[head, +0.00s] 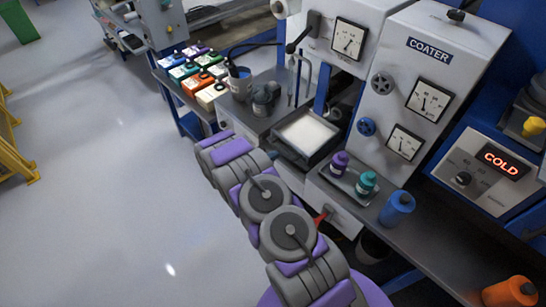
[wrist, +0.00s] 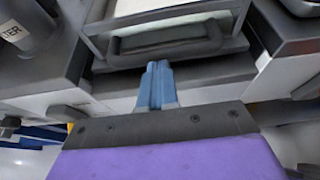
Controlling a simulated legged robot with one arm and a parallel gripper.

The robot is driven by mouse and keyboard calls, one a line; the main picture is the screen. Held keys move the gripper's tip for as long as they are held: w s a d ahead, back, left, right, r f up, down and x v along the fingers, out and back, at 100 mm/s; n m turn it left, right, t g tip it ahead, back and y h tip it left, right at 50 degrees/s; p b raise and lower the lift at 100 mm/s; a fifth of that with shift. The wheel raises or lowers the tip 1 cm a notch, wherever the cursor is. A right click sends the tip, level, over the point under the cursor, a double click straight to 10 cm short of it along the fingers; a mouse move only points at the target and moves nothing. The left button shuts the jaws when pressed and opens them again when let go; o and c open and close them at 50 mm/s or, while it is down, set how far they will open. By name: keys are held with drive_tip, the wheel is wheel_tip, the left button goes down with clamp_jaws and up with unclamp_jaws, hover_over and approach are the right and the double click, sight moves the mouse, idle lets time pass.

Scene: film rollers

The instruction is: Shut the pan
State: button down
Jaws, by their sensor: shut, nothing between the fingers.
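The pan (head: 277,149) is a dark, square-rimmed tray with a pale white inside, set between the bench and the coater in the head view. Its inside lies uncovered. In the wrist view the pan's dark front (wrist: 106,60) spans the top, with a black bar handle (wrist: 165,40) across it. My gripper (wrist: 157,68) shows there as two blue fingers, shut together and empty. The fingertips point at the pan front just below the handle; whether they touch it I cannot tell. In the head view my arm hides the fingers.
The white coater (head: 420,85) with gauges stands behind and right of the pan. Purple and teal bottles (head: 366,184) stand on a tray to the right, beside a blue bottle (head: 397,208). Colored boxes (head: 198,84) sit at the back left.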

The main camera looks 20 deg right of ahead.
sight(301, 140)
idle(0.3)
drive_tip(key=w+d, duration=0.2)
drive_tip(key=d, duration=0.3)
drive_tip(key=w+d+b, duration=0.1)
drive_tip(key=d, duration=0.4)
drive_tip(key=w+d, duration=0.2)
drive_tip(key=d, duration=0.3)
drive_tip(key=shift+w+d+b, duration=0.3)
drive_tip(key=shift+w+d, duration=0.05)
drive_tip(key=shift+d, duration=0.05)
drive_tip(key=shift+w, duration=0.1)
drive_tip(key=shift+d+r, duration=0.15)
drive_tip(key=shift+d, duration=0.05)
